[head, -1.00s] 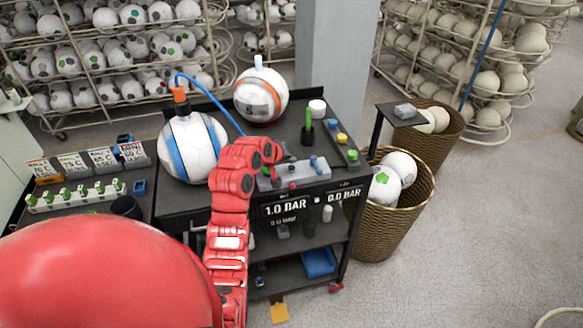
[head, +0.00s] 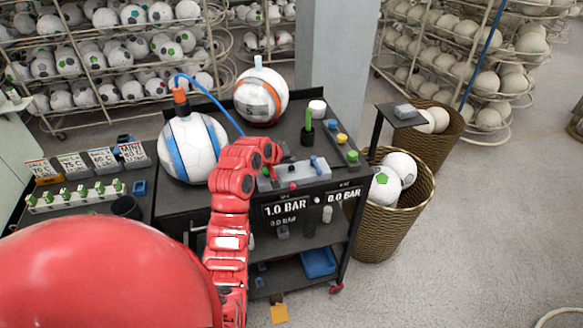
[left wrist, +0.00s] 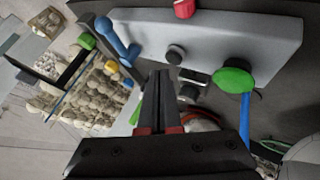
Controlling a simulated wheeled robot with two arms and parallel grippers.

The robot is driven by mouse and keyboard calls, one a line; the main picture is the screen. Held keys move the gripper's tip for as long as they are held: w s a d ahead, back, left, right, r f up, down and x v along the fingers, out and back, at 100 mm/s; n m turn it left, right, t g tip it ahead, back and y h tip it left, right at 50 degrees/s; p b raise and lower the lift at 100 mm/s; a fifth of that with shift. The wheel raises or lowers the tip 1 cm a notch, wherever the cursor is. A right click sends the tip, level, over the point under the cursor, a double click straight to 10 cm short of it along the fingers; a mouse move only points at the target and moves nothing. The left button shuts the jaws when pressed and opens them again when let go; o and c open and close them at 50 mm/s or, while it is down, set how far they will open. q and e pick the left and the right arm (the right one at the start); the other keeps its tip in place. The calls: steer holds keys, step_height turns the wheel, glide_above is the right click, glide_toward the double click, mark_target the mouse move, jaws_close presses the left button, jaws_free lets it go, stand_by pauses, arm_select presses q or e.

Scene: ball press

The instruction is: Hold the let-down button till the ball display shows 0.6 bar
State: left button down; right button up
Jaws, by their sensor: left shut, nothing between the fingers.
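A white ball with blue stripes (head: 193,147) sits on the black cart, with an orange fitting (head: 180,96) and blue hose on top. A grey control box (head: 305,177) stands at the cart's front edge; it also shows in the left wrist view (left wrist: 255,33). It carries a green button (left wrist: 232,78), a dark button (left wrist: 175,54), a red knob (left wrist: 184,9) and a blue lever (left wrist: 119,40). Displays below read 1.0 BAR (head: 286,208) and 0.0 BAR (head: 344,196); their small labels are unreadable. My left gripper (left wrist: 160,76) is shut and empty, its tips close to the dark button; contact is unclear.
A white and orange ball (head: 261,96) stands behind on the cart. A green-topped tool in a black holder (head: 307,130) and small coloured knobs are right of it. Pressure cards and green-topped valves (head: 75,195) are at left. A basket of balls (head: 400,215) stands at right.

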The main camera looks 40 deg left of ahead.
mark_target(290, 170)
arm_select(q)
steer(key=shift+f, duration=0.15)
stand_by(0.5)
steer(key=shift+f+b, duration=0.3)
steer(key=shift+f+b, duration=0.3)
steer(key=shift+f, duration=0.15)
stand_by(3.4)
steer(key=shift+r, duration=0.1)
stand_by(1.0)
steer(key=shift+r, duration=0.8)
steer(key=shift+r+p, duration=0.95)
steer(key=shift+r, duration=1.55)
